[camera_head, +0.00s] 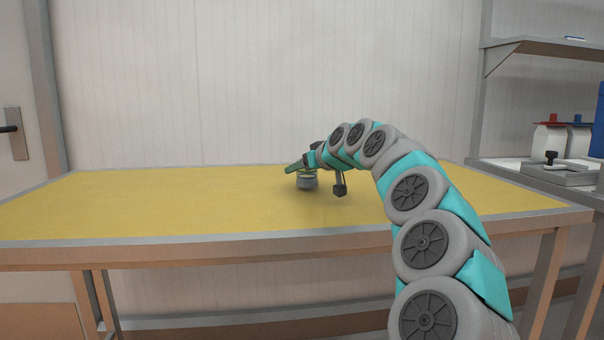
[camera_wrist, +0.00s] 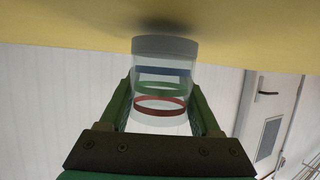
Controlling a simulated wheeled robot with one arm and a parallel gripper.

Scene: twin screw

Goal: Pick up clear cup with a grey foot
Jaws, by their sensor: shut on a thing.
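The clear cup with a grey foot (camera_wrist: 163,48) shows in the wrist view, with blue, green and red rings around its clear wall. That view is upside down, so the foot is at the top, by the yellow tabletop. My gripper (camera_wrist: 161,90) has one green finger on each side of the cup and is shut on it. In the head view, the cup (camera_head: 307,183) is small and upright at my gripper (camera_head: 297,167), over the far middle of the table. I cannot tell whether its foot touches the tabletop.
The yellow table (camera_head: 150,205) is otherwise bare, with free room left and right. A pale wall stands behind it. At the right, a side counter (camera_head: 500,165) holds bottles (camera_head: 550,140) and a grey device (camera_head: 560,172), under a shelf (camera_head: 540,45).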

